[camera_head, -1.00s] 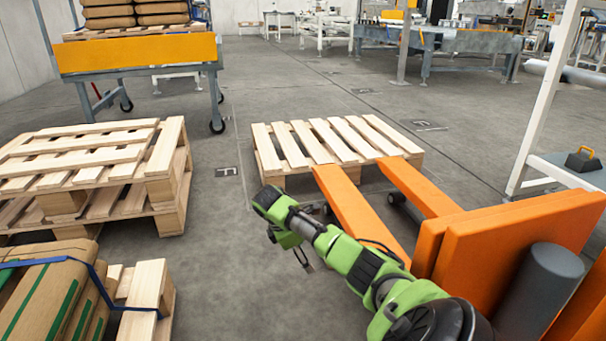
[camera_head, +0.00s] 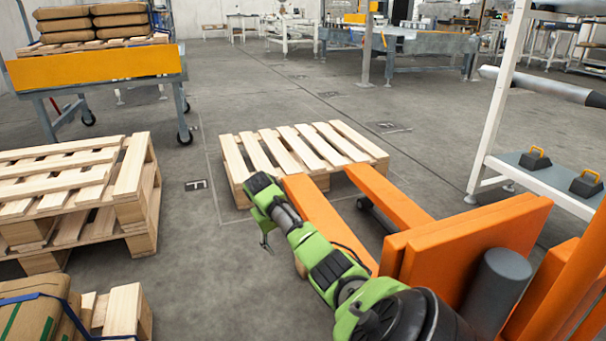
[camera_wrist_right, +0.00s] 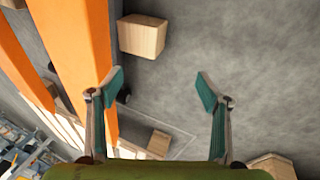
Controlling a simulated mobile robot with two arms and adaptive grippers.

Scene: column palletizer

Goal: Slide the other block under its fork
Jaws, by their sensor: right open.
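A wooden block (camera_wrist_right: 142,36) lies on the floor beside an orange fork (camera_wrist_right: 75,45) in the right wrist view, apart from it. In the head view only a sliver of the block (camera_head: 300,268) shows behind my right arm. The two orange forks (camera_head: 322,212) run from the pallet jack into a wooden pallet (camera_head: 300,150). My right gripper (camera_wrist_right: 162,85) is open and empty, pointing down over bare floor, with the block off its fingertips toward the top of the wrist picture. It also shows in the head view (camera_head: 265,238). My left gripper is out of view.
Stacked pallets (camera_head: 130,205) stand at left, with sacks (camera_head: 35,305) in front. An orange-fronted cart (camera_head: 95,66) stands behind. The jack's orange body (camera_head: 465,245) and a shelf with two black weights (camera_head: 535,160) are at right. Floor left of the forks is clear.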

